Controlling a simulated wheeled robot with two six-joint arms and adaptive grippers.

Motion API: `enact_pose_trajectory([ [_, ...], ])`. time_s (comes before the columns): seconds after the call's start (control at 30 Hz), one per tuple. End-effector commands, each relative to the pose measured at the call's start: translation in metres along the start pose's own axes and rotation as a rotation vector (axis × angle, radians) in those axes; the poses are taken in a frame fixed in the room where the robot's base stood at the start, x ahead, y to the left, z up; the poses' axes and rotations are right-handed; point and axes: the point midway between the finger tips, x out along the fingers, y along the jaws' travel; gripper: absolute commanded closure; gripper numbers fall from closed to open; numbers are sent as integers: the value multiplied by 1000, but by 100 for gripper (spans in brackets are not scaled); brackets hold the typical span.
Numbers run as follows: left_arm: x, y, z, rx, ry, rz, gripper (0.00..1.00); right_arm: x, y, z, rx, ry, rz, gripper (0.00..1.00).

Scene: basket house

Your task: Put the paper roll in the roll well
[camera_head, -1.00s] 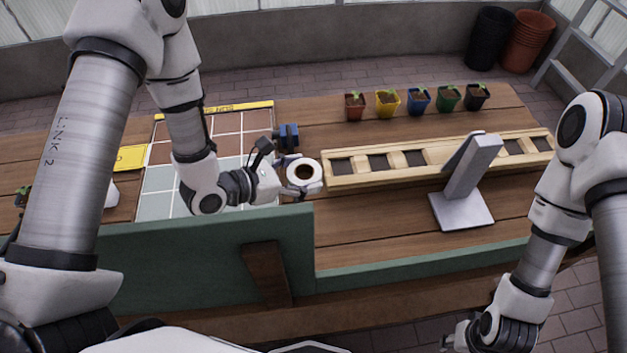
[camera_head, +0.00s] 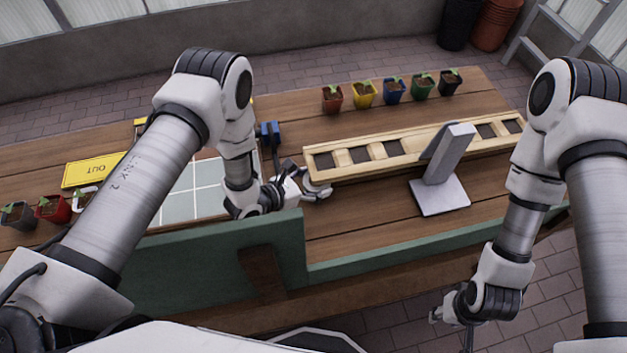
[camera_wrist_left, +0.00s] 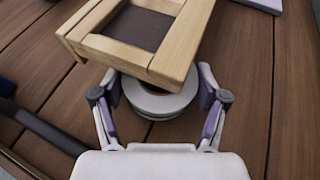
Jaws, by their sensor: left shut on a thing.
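The paper roll is a white disc (camera_wrist_left: 160,103) in the left wrist view, between the fingers of my left gripper (camera_wrist_left: 160,90). The fingers are shut on its two sides. A dark greenish rim shows below the white. In the head view my left gripper (camera_head: 317,190) is at the rack's left end, low over the table, and mostly hides the roll. My right gripper (camera_head: 442,314) is small at the bottom; its jaws are unclear. I cannot identify the roll well.
The wooden rack (camera_head: 357,172) with dark square cells runs rightward. A grey stand (camera_head: 440,200) is in front of it. Several potted seedlings (camera_head: 393,92) stand behind. A green panel (camera_head: 190,262) lies before my left arm. A yellow OUT sign (camera_head: 92,171) is at left.

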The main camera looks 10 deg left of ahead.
Motion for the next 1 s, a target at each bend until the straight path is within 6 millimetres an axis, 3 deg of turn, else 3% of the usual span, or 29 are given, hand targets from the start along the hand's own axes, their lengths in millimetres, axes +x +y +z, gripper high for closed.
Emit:
enact_pose_trajectory([
  [0.03,-2,0,-7,-7,6,2,63,-8,0,0,0,0,0,60],
  [0.37,2,0,-16,-5,5,1,63,-2,0,0,0,0,0,60],
  [0.4,1,0,-14,-5,5,1,16,-3,0,0,0,0,0,60],
  [0.43,1,0,-14,-5,5,1,6,-4,0,0,0,0,0,60],
  [0.47,1,0,-14,-5,5,1,2,-4,0,0,0,0,0,60],
  [0.83,-1,0,-10,-5,5,1,2,-7,0,0,0,0,0,60],
  [1.0,-26,1,-15,-9,6,4,2,6,0,0,0,0,0,60],
])
